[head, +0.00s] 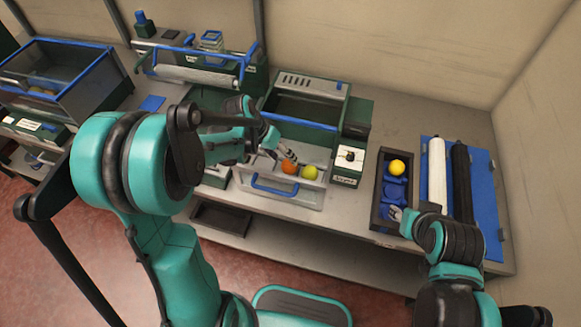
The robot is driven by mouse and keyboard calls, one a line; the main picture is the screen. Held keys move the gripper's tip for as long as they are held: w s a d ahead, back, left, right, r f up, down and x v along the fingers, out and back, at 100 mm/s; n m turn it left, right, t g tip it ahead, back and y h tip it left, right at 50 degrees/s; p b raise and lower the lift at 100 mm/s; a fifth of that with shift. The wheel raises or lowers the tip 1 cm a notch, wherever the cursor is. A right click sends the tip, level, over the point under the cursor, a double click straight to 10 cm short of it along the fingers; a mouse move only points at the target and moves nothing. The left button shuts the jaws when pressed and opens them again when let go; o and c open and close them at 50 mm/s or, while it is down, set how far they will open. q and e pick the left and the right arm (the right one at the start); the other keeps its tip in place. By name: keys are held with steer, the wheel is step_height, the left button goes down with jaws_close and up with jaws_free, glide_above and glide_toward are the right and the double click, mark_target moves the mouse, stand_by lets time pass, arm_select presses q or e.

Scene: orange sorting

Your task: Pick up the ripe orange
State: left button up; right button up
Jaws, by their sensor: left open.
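An orange-coloured fruit (290,168), the ripe-looking one, sits in the front drawer-like tray (285,200) of a green and grey machine. A yellow-green fruit (309,172) lies just to its right. My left gripper (287,154) is open, with its fingers just above and behind the orange fruit; I cannot tell if they touch it. A yellow-orange fruit (397,167) sits at the back of a dark tray with blue inserts (376,215) on the right. My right gripper (396,212) is over the front of that tray, apart from the fruit; its jaw opening is too small to tell.
A blue mat (486,190) with a white roll (437,175) and a black roll (462,180) lies right of the dark tray. A small green box (346,168) stands between tray and machine. A blue-edged clear bin (70,75) is at far left.

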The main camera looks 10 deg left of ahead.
mark_target(286, 162)
arm_select(q)
steer(key=b+x, duration=0.1)
steer(key=x, duration=0.3)
steer(key=shift+s, duration=0.25)
steer(key=shift+c, duration=0.8)
steer(key=c, duration=0.8)
